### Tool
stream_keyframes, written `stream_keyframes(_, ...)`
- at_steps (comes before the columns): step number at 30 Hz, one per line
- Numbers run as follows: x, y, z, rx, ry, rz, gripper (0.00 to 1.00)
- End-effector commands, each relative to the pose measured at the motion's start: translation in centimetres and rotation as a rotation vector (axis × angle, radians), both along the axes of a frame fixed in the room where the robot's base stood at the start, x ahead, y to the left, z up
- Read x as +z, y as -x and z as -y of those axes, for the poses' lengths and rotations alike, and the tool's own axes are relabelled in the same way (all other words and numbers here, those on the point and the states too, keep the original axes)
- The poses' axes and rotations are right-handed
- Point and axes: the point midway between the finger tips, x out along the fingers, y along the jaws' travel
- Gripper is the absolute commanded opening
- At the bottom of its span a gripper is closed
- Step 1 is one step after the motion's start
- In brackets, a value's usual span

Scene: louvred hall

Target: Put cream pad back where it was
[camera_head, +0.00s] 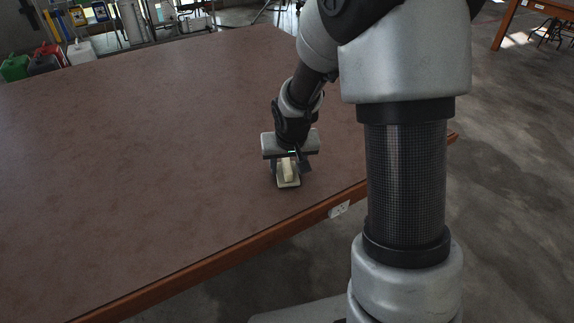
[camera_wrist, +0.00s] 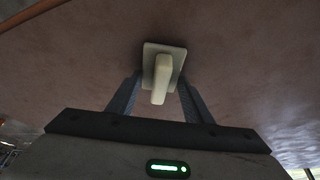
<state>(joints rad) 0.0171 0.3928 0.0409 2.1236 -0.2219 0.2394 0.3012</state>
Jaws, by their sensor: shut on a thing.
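The cream pad (camera_head: 289,181) is a small flat cream plate with a raised cream handle along its middle. It is at the table top near the front edge in the head view, and whether its base touches the table is hard to tell. In the wrist view the pad (camera_wrist: 151,52) shows ahead, its handle (camera_wrist: 162,75) pointing back between the fingers. My gripper (camera_head: 290,168) points down over it and is shut on its handle. The contact between fingertips and handle is partly hidden.
The large brown table (camera_head: 150,130) is bare around the pad, with a wooden edge (camera_head: 250,247) close in front. Coloured jugs (camera_head: 48,60) and other items stand beyond its far side. Another table (camera_head: 510,20) is at the upper right.

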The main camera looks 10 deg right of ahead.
Motion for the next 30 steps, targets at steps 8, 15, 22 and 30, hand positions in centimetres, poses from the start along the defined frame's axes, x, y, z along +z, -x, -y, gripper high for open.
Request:
stream_keyframes(8, -0.2, 0.0, 0.0, 0.0, 0.0, 0.0, 0.65)
stream_keyframes(15, 0.1, 0.0, 0.0, 0.0, 0.0, 0.0, 0.65)
stream_keyframes(22, 3.5, 1.1, -0.1, -0.001, -0.001, 0.004, 0.65)
stream_keyframes(30, 8.8, 3.4, -0.2, -0.001, 0.0, 0.003, 0.65)
